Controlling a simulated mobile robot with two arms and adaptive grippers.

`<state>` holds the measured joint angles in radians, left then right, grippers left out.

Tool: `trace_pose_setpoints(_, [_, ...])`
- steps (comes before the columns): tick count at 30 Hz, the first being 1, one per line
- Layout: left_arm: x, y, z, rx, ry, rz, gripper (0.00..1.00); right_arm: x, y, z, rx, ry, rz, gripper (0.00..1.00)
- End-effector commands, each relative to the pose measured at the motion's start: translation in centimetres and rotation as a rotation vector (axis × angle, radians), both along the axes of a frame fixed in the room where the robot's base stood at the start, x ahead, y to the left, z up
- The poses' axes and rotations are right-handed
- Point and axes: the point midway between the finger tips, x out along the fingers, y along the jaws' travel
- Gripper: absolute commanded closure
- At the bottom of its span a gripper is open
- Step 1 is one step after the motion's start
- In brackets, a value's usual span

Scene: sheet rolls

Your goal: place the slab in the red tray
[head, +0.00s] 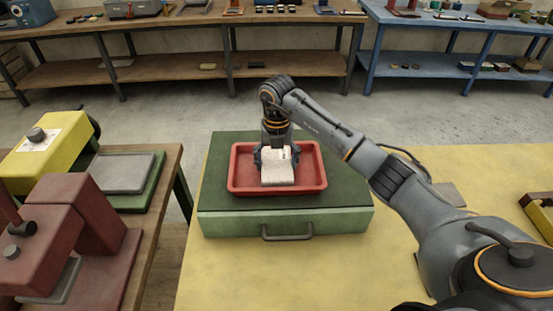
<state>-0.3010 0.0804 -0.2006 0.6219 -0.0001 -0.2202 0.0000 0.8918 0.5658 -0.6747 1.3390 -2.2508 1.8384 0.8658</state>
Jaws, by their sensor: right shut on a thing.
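The red tray (242,181) lies on top of a green box with a front handle. The slab (278,173) is a pale, whitish block. It shows inside the outline of the tray, near its middle. My right gripper (277,158) comes down from above and is shut on the slab, with a finger on each side of it. I cannot tell whether the slab touches the tray floor. My left gripper is not in view.
The green box (285,224) stands on a yellow table (400,280). At the left, a wooden table carries a yellow machine (52,145) and a red machine (75,215). Long benches with tools line the back. The yellow table front is clear.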

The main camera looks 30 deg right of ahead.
Motion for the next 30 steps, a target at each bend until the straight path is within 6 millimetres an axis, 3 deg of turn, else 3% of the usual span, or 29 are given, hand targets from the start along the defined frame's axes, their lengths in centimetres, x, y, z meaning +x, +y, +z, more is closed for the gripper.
trace_pose_setpoints(11, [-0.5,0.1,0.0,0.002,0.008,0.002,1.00,0.1,0.0,-0.5,0.000,-0.004,-0.001,0.70])
trace_pose_setpoints(12, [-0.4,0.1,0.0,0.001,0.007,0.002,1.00,0.0,0.0,-0.7,-0.001,-0.002,-0.001,0.18])
trace_pose_setpoints(15, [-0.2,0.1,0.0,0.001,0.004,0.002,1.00,0.0,0.0,-0.6,0.000,-0.002,-0.001,0.00])
trace_pose_setpoints(25, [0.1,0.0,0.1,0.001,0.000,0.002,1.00,0.0,0.0,-0.5,0.000,-0.002,-0.001,0.00])
trace_pose_setpoints(30, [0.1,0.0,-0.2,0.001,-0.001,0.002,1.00,0.1,0.0,0.4,0.001,-0.005,0.000,0.00])
